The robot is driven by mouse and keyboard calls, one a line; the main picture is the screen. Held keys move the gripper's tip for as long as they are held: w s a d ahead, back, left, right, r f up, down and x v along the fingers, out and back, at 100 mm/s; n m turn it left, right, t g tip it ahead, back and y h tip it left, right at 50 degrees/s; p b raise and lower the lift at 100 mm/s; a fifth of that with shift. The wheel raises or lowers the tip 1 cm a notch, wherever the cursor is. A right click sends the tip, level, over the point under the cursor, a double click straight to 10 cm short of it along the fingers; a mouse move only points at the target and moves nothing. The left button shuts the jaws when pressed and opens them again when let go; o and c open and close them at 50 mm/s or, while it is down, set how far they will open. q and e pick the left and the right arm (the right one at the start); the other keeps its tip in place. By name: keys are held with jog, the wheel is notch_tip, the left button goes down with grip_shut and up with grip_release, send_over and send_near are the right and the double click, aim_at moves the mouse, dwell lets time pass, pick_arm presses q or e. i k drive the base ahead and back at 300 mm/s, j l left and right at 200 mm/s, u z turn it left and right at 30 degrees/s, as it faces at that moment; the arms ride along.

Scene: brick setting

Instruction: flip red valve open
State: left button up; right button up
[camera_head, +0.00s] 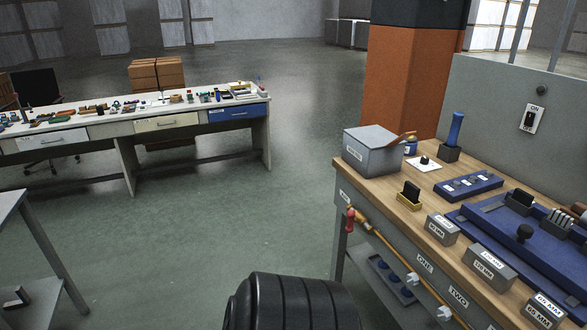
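The red valve (350,219) is a small red handle at the left end of a copper-coloured pipe (383,249). The pipe runs along the front side of the workbench, below its wooden top. The handle appears to hang roughly upright at the bench's near-left corner. It is too small to tell whether the valve is open or closed. Neither of my grippers is in view, and nothing touches the valve.
The workbench (405,195) on the right carries a grey box (372,155), labelled blocks and blue trays. A lower shelf (388,280) sits under the pipe. A long cluttered table (130,128) stands at the back left. Open floor (200,235) lies left of the bench.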

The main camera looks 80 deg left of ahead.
aim_at(350, 214)
jog(key=u, duration=2.2)
